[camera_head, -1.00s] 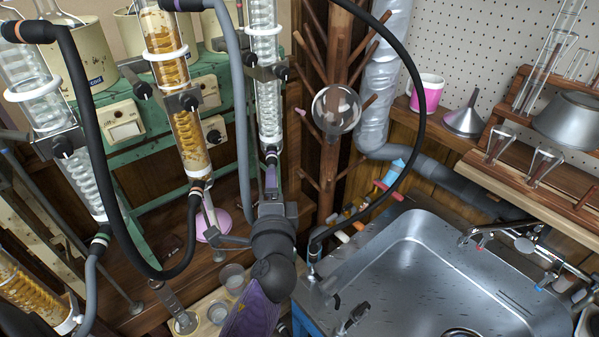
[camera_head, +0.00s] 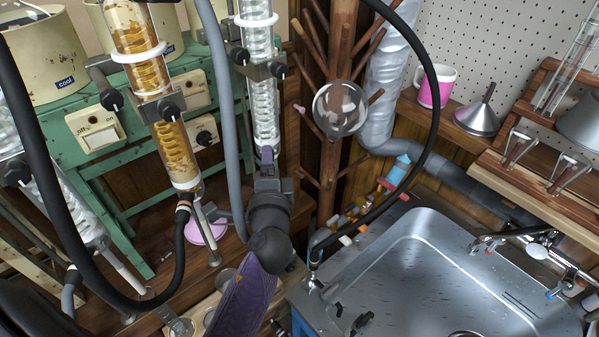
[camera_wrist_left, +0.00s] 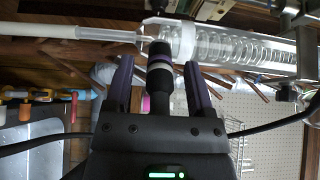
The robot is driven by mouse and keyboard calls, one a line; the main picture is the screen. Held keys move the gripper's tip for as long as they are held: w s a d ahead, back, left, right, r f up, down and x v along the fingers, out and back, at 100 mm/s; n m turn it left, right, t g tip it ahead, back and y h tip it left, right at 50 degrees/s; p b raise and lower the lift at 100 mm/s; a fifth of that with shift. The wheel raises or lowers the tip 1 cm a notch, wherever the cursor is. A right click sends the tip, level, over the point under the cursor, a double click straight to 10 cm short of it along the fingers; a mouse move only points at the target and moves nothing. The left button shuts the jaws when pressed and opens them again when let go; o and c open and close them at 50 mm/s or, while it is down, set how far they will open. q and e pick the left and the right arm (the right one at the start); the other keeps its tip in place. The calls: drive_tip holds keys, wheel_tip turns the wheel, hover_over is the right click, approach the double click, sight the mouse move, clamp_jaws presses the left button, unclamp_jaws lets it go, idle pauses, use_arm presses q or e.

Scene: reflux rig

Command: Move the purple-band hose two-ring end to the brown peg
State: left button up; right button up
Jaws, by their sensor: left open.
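My left gripper (camera_head: 267,160) comes up from below. In the left wrist view its two purple-lined fingers (camera_wrist_left: 159,68) stand on either side of the hose end, apart, with gaps visible. I cannot single out the brown peg; small coloured pegs (camera_head: 362,228) stick out behind the sink. My right gripper is not in view.
An amber coil condenser (camera_head: 150,80) with a black hose (camera_head: 60,190) is at left. A grey hose (camera_head: 222,100) hangs close beside my gripper. Another black hose (camera_head: 430,130) arches over the sink (camera_head: 430,270). A round flask (camera_head: 340,108) hangs by the wooden rack.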

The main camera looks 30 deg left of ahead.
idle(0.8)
use_arm(q)
clamp_jaws()
idle(0.5)
idle(0.8)
drive_tip(key=v, duration=0.6)
drive_tip(key=shift+b, duration=0.35)
idle(0.6)
